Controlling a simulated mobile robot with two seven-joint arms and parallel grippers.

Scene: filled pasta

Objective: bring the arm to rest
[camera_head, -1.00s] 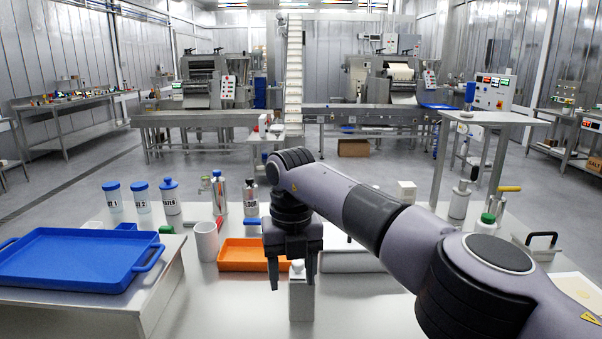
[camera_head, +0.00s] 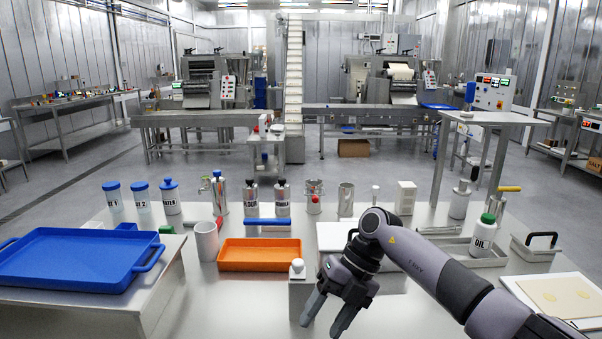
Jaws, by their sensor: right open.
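My right gripper (camera_head: 326,318) is open and empty. It points down over the front of the steel table, just right of a small grey block with a white knob (camera_head: 297,268). Whether a finger touches the block cannot be told. My right arm comes in from the lower right corner. My left gripper does not show.
An orange tray (camera_head: 260,265) and a white mug (camera_head: 207,240) stand left of the block. A blue tray (camera_head: 70,285) lies on a raised stand at left. An oil bottle (camera_head: 484,236) stands at right. Several bottles line the back. The table's front middle is clear.

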